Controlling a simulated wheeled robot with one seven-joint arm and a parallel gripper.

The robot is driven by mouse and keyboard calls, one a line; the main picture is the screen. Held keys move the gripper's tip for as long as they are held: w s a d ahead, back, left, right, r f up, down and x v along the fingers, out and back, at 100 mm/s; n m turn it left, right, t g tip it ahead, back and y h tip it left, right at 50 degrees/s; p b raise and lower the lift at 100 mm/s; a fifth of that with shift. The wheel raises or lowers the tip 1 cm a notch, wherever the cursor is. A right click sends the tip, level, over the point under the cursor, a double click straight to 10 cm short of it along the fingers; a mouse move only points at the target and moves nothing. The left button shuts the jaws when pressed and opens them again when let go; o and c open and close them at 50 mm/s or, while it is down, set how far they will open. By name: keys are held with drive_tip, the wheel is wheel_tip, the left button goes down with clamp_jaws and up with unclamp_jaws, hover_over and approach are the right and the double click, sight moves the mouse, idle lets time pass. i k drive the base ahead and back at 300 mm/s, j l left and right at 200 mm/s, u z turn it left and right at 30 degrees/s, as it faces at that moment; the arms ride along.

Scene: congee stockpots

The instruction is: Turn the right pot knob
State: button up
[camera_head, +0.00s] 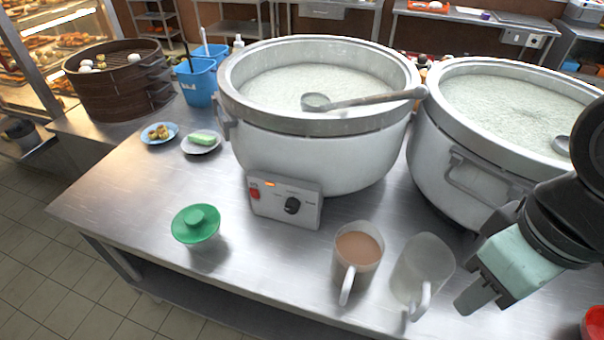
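The right pot (455,140) is a large white stockpot of congee with a side handle. Its knob is not visible; the lower front of this pot is partly hidden by my arm and gripper. My gripper (466,278) is in front of the right pot, at the lower right. Its fingers look spread apart, with nothing seen between them. The left pot (310,155) has a control box (270,207) with a black knob (292,205) and a red switch (254,194).
A mug of brown drink (357,255) and an empty frosted mug (420,268) stand left of my gripper. A ladle (370,100) lies across the left pot. A red object (595,326) is at the right edge.

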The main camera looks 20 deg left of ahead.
sight(292, 205)
drive_tip(key=l+u, duration=0.1)
drive_tip(key=u, duration=0.3)
drive_tip(key=k+u, duration=0.15)
drive_tip(key=u, duration=0.3)
drive_tip(key=k+l+u, duration=0.1)
drive_tip(key=u, duration=0.7)
drive_tip(key=k+l, duration=0.05)
drive_tip(key=k, duration=0.05)
